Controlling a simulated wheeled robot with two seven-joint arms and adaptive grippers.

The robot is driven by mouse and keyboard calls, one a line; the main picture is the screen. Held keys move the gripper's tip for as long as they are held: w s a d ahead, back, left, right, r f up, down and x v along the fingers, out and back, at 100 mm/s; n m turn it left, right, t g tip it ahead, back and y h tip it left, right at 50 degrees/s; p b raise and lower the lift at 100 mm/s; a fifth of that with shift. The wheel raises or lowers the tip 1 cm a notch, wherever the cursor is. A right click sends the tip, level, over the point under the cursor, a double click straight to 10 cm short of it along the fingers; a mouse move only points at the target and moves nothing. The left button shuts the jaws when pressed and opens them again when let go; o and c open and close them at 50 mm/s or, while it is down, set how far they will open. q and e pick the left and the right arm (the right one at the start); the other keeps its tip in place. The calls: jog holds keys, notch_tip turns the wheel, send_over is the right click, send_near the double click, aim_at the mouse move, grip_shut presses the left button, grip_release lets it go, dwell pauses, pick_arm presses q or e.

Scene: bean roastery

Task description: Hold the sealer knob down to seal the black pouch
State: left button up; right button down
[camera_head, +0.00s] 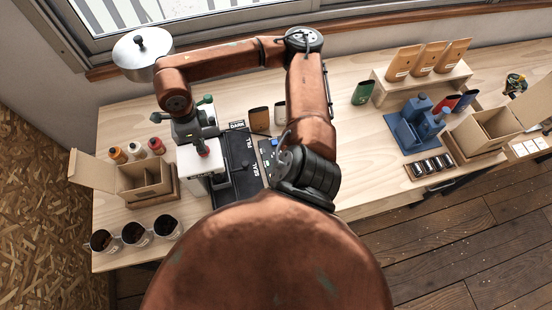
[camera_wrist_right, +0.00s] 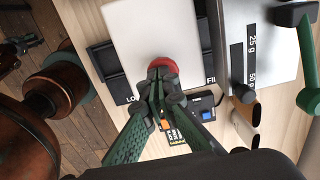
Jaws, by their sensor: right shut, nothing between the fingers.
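The sealer (camera_head: 190,160) is a white block on the left part of the table, with a red knob (camera_head: 204,154) on top. My right gripper (camera_head: 199,143) is above the sealer, shut and empty, with its tips at the knob. In the right wrist view the closed fingertips (camera_wrist_right: 158,76) overlap the red knob (camera_wrist_right: 164,63) on the white sealer top (camera_wrist_right: 150,25); whether they press it down cannot be told. A dark shape (camera_head: 222,190) lies at the sealer's front edge; I cannot tell surely whether it is the black pouch. My left gripper is out of view.
A black mat (camera_head: 240,147) marked SEAL and FILL lies right of the sealer. An open carton (camera_head: 145,184), several small jars and cups (camera_head: 168,226) stand to the left. A blue device (camera_head: 408,128) and standing pouches (camera_head: 402,64) are at the right. My arm covers the middle.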

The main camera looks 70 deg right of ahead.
jog(key=shift+r+p, duration=0.95)
jog(key=shift+r, duration=1.7)
jog(key=shift+w, duration=0.1)
